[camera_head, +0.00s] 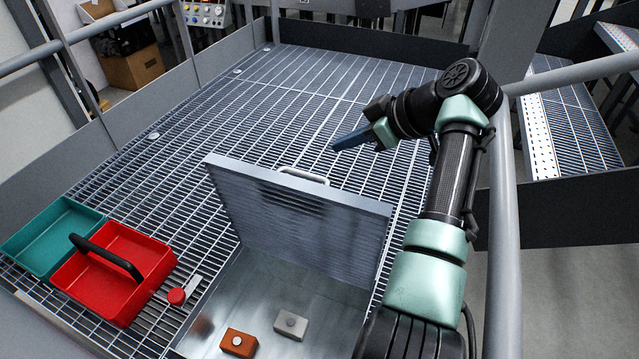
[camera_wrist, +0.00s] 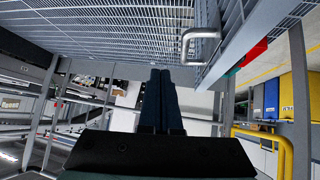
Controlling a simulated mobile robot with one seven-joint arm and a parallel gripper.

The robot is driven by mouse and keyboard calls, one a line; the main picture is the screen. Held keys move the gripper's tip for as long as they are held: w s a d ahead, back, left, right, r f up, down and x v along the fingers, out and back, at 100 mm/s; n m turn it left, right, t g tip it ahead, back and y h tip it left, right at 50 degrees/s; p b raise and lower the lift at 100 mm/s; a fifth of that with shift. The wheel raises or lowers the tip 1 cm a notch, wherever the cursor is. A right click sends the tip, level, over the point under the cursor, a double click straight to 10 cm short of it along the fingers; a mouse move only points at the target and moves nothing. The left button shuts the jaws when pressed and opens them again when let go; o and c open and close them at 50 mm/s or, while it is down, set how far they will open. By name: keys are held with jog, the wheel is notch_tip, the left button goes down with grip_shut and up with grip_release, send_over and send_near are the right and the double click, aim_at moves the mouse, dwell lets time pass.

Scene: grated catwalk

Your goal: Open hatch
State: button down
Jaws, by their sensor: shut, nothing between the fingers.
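The hatch (camera_head: 300,222) is a grey metal lid that stands steeply raised on the far side of its opening in the head view. Its handle (camera_head: 303,176) is a light metal bar at the upper edge. The handle also shows at the upper right of the wrist view (camera_wrist: 201,36). The recess (camera_head: 262,278) below the lid is exposed. My gripper (camera_head: 337,146) is behind and right of the handle, above the grating and apart from the lid. Its fingers are together and empty, and they also show in the wrist view (camera_wrist: 160,82).
An orange block (camera_head: 238,343) and a beige block (camera_head: 291,324) lie in the recess. A red carrier (camera_head: 115,268), a teal bin (camera_head: 52,236) and a small red-ended item (camera_head: 178,296) are at left. Railings (camera_head: 504,200) border the grating. The far grating is clear.

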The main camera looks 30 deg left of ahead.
jog(key=w+a+r+m+t+y+p, duration=0.2)
jog(key=a+r+m+t, duration=0.1)
jog(key=a+m+t, duration=0.45)
jog(key=s+a+m+t+p, duration=0.2)
jog(key=s+a+m+t, duration=0.35)
jog(key=s+m, duration=0.3)
jog(key=m+t+h+p, duration=0.35)
jog(key=m+h, duration=0.65)
jog(key=m, duration=0.8)
send_near(311, 195)
jog(key=shift+t, duration=0.25)
jog(key=w, duration=0.3)
jog(key=w+b, duration=0.1)
jog(key=w, duration=0.3)
jog(key=shift+a, duration=0.2)
jog(key=shift+r, duration=0.15)
